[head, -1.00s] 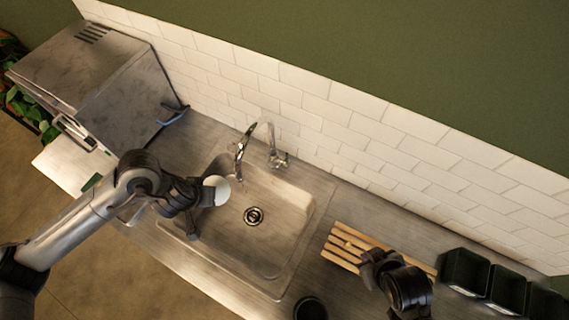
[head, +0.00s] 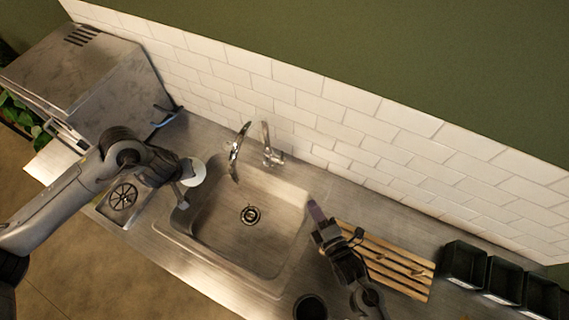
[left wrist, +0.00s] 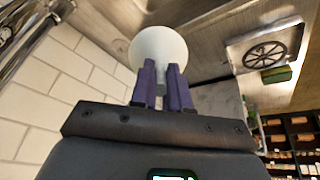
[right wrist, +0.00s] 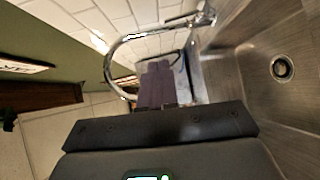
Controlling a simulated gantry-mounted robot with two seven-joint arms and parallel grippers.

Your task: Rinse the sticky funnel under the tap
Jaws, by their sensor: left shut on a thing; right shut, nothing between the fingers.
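The white funnel (head: 196,172) is held at the left rim of the sink (head: 205,240), to the left of the tap (head: 267,150). In the left wrist view the funnel (left wrist: 158,47) sits with its wide round part beyond the purple fingers of my left gripper (left wrist: 165,72), which is shut on it. The tap's curved spout also shows in the right wrist view (right wrist: 112,60). My right gripper (head: 316,212) is shut and empty, over the sink's right rim; its closed fingers (right wrist: 158,68) show in the right wrist view. I see no clear running water.
A wooden slatted rack (head: 400,287) lies right of the sink, with black bins (head: 465,268) beyond. A dark round container (head: 310,308) stands at the front edge. A steel machine (head: 85,75) is at the left. A green block (left wrist: 277,75) lies near the drain tray (head: 121,200).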

